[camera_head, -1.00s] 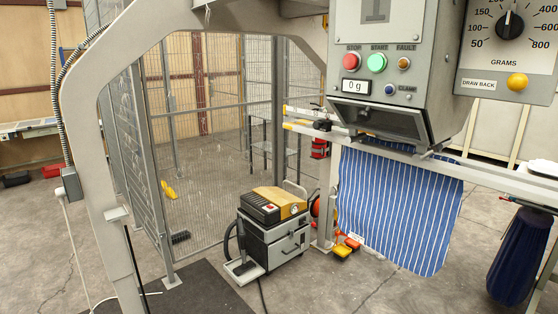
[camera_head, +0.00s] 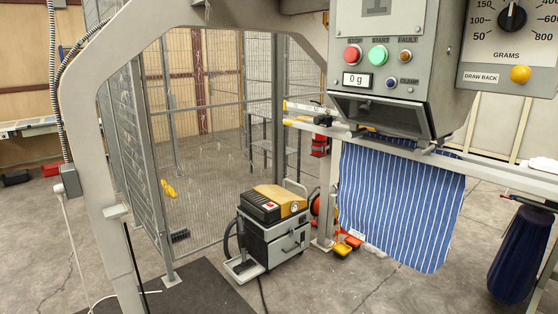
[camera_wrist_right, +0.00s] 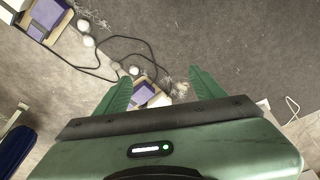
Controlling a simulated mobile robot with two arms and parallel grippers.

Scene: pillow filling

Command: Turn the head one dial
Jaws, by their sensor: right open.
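The dial (camera_head: 512,17) of head one is a black knob on a light panel marked in grams, at the upper right edge of the head view. Its pointer looks roughly upward; the top of the scale is cut off. It sits right of the grey filling head (camera_head: 387,98), whose display reads 0 g. My right gripper (camera_wrist_right: 160,88) shows only in the right wrist view, with its green fingers spread and nothing between them. It is over the floor, and the dial is not in that view. My left gripper is in neither view.
A yellow draw back button (camera_head: 520,74) is below the dial. A striped blue pillow cover (camera_head: 400,205) hangs under the head, and a dark blue one (camera_head: 518,255) hangs at right. A vacuum unit (camera_head: 272,228) stands on the floor. Cables (camera_wrist_right: 110,55) lie below the right gripper.

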